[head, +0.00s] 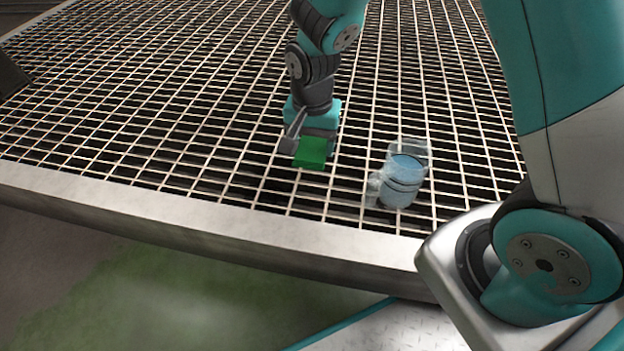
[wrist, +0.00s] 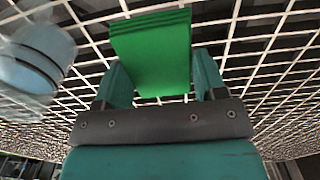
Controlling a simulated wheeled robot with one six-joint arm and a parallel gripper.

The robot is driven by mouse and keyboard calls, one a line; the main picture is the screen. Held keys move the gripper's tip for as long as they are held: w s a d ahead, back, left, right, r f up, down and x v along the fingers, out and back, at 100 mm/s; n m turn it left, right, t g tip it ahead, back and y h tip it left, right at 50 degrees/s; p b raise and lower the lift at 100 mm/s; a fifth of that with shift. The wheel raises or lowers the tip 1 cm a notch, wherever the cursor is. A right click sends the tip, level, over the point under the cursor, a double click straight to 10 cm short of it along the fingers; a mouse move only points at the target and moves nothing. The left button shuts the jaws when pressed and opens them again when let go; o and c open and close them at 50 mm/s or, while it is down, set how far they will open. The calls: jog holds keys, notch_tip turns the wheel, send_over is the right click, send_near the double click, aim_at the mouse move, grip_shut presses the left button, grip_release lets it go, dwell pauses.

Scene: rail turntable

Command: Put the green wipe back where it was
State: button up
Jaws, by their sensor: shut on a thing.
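The green wipe (head: 312,153) is a small folded bright green block in my gripper in the head view. My gripper (head: 311,139) is shut on it, low over the metal grating (head: 180,115). In the wrist view the wipe (wrist: 152,52) sits between the two teal fingers of my gripper (wrist: 160,85), its layered folded edge showing at the top. I cannot tell whether the wipe touches the grating.
A clear mug (head: 403,178) with pale blue contents stands on the grating just right of the wipe; it also shows at upper left in the wrist view (wrist: 35,55). The grating's metal rim (head: 200,224) runs along the near side. Grating to the left is clear.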

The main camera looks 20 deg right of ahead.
aim_at(312, 178)
notch_tip(312, 178, down, 9)
jog(key=b, duration=0.3)
jog(key=shift+r+b, duration=0.2)
jog(key=shift+b, duration=0.1)
jog(key=shift+r, duration=0.1)
jog(key=o, duration=0.8)
jog(key=shift+o, duration=0.2)
